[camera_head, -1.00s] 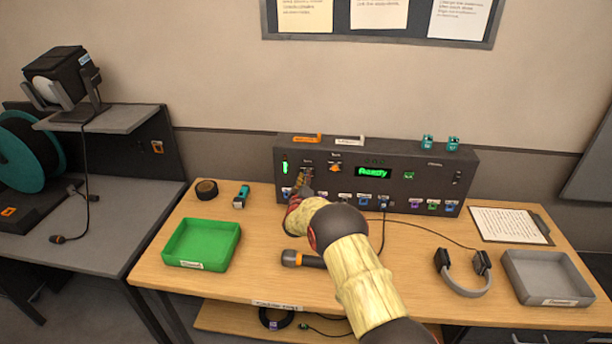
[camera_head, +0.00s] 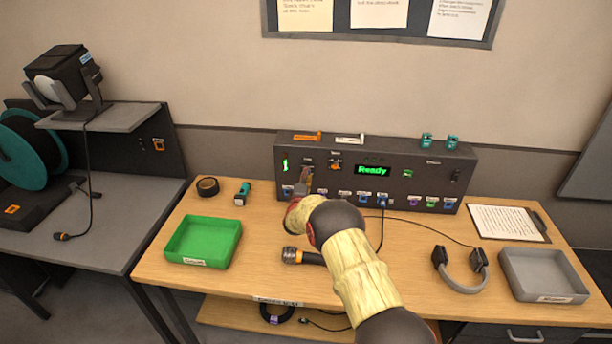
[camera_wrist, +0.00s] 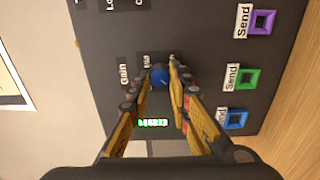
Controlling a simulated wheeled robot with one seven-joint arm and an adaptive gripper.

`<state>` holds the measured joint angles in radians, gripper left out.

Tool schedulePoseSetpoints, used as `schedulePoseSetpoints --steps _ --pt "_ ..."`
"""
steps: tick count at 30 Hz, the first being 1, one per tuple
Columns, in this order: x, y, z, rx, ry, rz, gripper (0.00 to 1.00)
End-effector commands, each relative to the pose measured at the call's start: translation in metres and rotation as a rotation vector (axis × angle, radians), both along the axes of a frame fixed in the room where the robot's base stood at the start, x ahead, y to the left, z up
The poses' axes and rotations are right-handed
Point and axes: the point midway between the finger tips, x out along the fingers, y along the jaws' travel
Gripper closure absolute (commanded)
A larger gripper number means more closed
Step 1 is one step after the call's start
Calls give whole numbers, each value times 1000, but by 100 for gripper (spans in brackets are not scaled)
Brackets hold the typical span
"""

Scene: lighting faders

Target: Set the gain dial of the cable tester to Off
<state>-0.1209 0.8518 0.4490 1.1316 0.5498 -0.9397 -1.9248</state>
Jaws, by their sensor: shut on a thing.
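The cable tester (camera_head: 410,180) is a dark panel box at the back of the wooden bench, with a green display (camera_head: 371,170) reading "Ready". My gripper (camera_head: 305,180) is at the left part of its front face and hides the dial there. In the wrist view, my gripper (camera_wrist: 164,78) has its two fingers closed around a blue round knob (camera_wrist: 159,77), beside a label reading "Gain" (camera_wrist: 124,74). The knob's pointer and setting cannot be made out. A small green readout (camera_wrist: 153,123) shows between the fingers.
Several coloured Send sockets, one purple (camera_wrist: 262,22), line the panel's lower edge. A green tray (camera_head: 203,242), tape roll (camera_head: 207,187), microphone (camera_head: 300,256), headphones (camera_head: 462,270) and grey tray (camera_head: 545,274) are on the bench. A cable runs across the middle.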

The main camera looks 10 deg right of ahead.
Motion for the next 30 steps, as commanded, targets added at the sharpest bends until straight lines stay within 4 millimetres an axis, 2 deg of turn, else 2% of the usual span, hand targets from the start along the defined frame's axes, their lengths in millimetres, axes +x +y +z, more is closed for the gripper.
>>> schedulePoseSetpoints --steps 13,14,15,23,30 --pt "0 1 -2 -9 5 3 100" --pt "0 1 -2 -9 5 3 79" --pt "0 1 -2 -9 5 3 77" --pt "0 1 -1 -8 4 1 62" --pt "0 0 0 -7 3 1 62"
